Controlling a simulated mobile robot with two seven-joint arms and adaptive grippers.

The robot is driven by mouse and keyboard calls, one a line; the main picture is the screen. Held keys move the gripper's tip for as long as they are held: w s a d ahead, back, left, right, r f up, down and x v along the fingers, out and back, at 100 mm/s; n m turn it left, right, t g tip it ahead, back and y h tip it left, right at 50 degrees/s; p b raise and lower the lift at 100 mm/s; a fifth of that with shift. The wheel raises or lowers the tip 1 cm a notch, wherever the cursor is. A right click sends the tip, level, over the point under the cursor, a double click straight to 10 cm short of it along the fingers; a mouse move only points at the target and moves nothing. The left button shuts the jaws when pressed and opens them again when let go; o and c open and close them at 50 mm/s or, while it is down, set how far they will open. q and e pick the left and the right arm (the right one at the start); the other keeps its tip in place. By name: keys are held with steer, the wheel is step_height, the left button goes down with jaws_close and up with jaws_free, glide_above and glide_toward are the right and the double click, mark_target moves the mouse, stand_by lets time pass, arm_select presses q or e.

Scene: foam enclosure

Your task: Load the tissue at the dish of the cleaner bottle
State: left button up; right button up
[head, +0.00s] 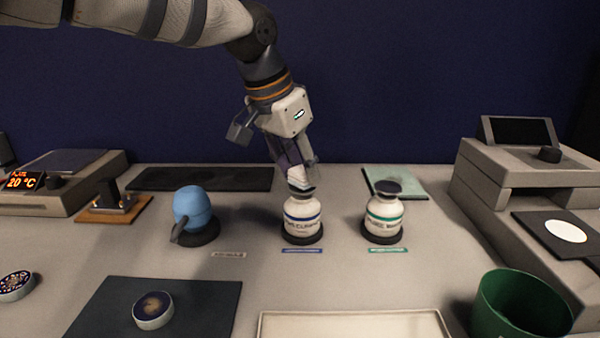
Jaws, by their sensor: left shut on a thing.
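The cleaner bottle (303,217) is white with a blue-banded label and stands upright in a dark round base in the middle of the bench. My left gripper (299,173) reaches down from above, right over the bottle's top. Its fingers are shut on a small pale thing, which looks like the tissue (298,174), low at the dish (301,190). The fingers hide most of the dish, and I cannot tell whether the tissue touches it. My right gripper is out of view.
A green-banded bottle (384,217) stands close on the right, a blue blower bulb (192,208) on the left. In front are a dark mat (215,295) with a round disc (153,309), a pale tray (350,314) and a green bin (520,305). A stepped grey unit (480,185) stands at right.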

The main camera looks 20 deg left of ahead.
mark_target(300, 171)
arm_select(q)
steer(key=shift+r, duration=2.75)
